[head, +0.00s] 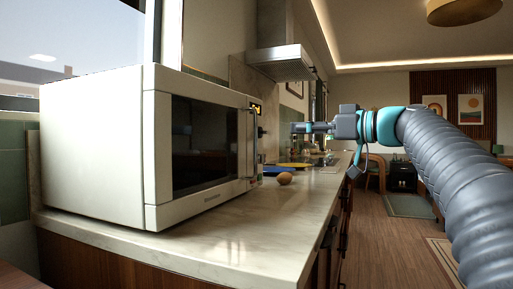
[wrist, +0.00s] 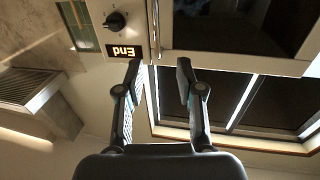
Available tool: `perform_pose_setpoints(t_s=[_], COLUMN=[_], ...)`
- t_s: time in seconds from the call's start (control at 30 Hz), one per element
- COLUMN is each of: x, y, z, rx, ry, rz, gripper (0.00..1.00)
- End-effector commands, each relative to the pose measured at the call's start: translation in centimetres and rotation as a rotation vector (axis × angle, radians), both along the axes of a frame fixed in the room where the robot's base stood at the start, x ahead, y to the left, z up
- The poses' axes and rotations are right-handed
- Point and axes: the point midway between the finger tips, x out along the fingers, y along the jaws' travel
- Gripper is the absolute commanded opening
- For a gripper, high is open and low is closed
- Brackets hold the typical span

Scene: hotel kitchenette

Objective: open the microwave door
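The white microwave (head: 100,150) stands on the counter at the left of the head view. Its door, with a dark window (head: 205,145), looks shut. The upright handle (head: 253,145) is at the door's right edge. My gripper (head: 297,128) is to the right of the handle, apart from it, at about its height. In the wrist view the gripper (wrist: 158,68) is open, with nothing between its fingertips. There the microwave's door window (wrist: 235,25) is at the upper right. The display reading "End" (wrist: 123,51) and a knob (wrist: 115,20) are at the upper left.
A brown egg-like object (head: 285,178) lies on the pale counter (head: 240,235), right of the microwave. A yellow and a blue flat item lie behind it. A range hood (head: 282,63) hangs further back. The floor (head: 390,240) right of the counter is mostly clear.

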Motion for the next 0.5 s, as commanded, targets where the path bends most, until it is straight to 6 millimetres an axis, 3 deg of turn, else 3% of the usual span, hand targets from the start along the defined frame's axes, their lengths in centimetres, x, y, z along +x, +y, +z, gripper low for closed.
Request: perform_pose_setpoints(t_s=[0.07, 0.27, 0.5], x=[0.0, 0.7, 2.9], y=[-0.1, 0.9, 4.3], z=[-1.0, -0.9, -0.8], rx=[0.000, 0.001, 0.001], ry=[0.000, -0.001, 0.002], rz=[-0.002, -0.004, -0.004], gripper=[0.37, 0.37, 0.37])
